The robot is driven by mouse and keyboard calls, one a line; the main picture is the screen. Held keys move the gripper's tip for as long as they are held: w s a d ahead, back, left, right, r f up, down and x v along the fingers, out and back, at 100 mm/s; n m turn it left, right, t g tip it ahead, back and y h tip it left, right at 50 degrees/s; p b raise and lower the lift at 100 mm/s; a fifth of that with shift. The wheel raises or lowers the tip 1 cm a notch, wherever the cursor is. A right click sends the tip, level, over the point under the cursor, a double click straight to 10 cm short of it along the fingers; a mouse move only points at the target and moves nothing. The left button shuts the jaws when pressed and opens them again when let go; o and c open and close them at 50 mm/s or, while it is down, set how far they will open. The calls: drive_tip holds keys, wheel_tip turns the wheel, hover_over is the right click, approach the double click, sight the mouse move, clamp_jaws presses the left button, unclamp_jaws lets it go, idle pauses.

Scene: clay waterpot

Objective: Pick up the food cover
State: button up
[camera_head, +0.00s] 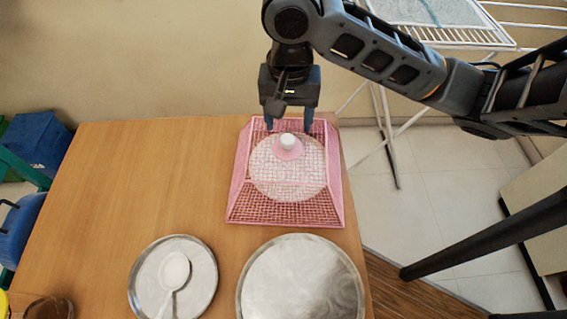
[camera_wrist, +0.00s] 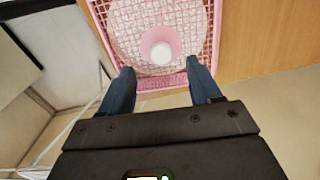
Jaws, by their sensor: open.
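The pink mesh food cover (camera_head: 285,208) sits on the wooden table near its right edge. A white knob on a pink base (camera_head: 288,141) stands at its top. A round pale shape shows through the mesh. My gripper (camera_head: 289,125) is open, with its two blue fingers above the far side of the cover, just behind the knob in the head view. In the wrist view, the knob (camera_wrist: 161,53) lies ahead of and between the open fingers (camera_wrist: 160,82), with a gap to both. Nothing is held.
The wooden table (camera_head: 150,180) is bare to the left of the cover. Two metal plates (camera_head: 300,285) lie at the front, the left one holding a white ladle (camera_head: 174,272). A white drying rack (camera_head: 440,30) stands right of the table, behind my arm.

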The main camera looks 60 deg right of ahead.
sight(288, 138)
drive_tip(key=shift+w+d+f+b, duration=0.1)
drive_tip(key=shift+f+b, duration=0.25)
drive_tip(key=shift+f, duration=1.05)
drive_tip(key=shift+w+f+b, duration=0.1)
drive_tip(key=shift+f+b, duration=0.25)
drive_tip(key=shift+f, duration=1)
drive_tip(key=shift+c, duration=0.4)
clamp_jaws()
